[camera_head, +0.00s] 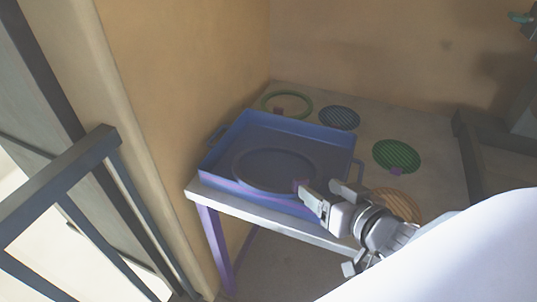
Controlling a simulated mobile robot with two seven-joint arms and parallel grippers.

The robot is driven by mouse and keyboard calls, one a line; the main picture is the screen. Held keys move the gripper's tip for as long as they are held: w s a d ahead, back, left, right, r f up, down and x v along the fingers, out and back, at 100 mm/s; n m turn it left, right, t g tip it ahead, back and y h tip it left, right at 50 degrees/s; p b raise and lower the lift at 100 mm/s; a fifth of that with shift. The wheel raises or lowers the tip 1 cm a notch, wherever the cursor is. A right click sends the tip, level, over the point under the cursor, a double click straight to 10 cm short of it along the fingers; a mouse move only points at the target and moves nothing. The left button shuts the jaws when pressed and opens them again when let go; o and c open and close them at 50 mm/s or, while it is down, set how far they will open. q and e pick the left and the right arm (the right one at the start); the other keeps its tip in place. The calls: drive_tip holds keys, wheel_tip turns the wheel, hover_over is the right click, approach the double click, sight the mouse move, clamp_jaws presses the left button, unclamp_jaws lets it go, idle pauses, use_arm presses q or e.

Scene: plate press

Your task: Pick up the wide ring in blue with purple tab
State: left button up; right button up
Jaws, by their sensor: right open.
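The wide blue ring (262,190) lies flat inside a blue tray (220,150) on a small table. Its purple tab (299,184) is at its front right side. My right gripper (323,192) is open, with its fingertips close to the tab, over the tray's front right part. One finger is just right of the tab and partly covers its surroundings. Whether it touches the tab I cannot tell. The ring still lies in the tray. My left gripper is not in view.
Behind the tray lie a green ring (308,97) and a blue striped disc (339,117). To the right are a green striped disc (397,154) and an orange striped disc (398,200). Walls close off the left and back. A grey rail (60,170) stands at the left.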

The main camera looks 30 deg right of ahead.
sight(301, 178)
drive_tip(key=shift+w, duration=0.35)
drive_tip(key=shift+w+f+b, duration=0.3)
drive_tip(key=shift+w+b, duration=0.2)
drive_tip(key=shift+b, duration=0.5)
drive_tip(key=shift+a+b+x, duration=0.2)
drive_tip(key=shift+b+x, duration=0.75)
drive_tip(key=shift+b, duration=0.1)
drive_tip(key=x, duration=0.2)
drive_tip(key=shift+w+a, duration=0.2)
drive_tip(key=shift+w, duration=0.25)
drive_tip(key=shift+w+f, duration=0.15)
drive_tip(key=shift+w, duration=0.3)
drive_tip(key=c, duration=1.1)
drive_tip(key=shift+c, duration=0.2)
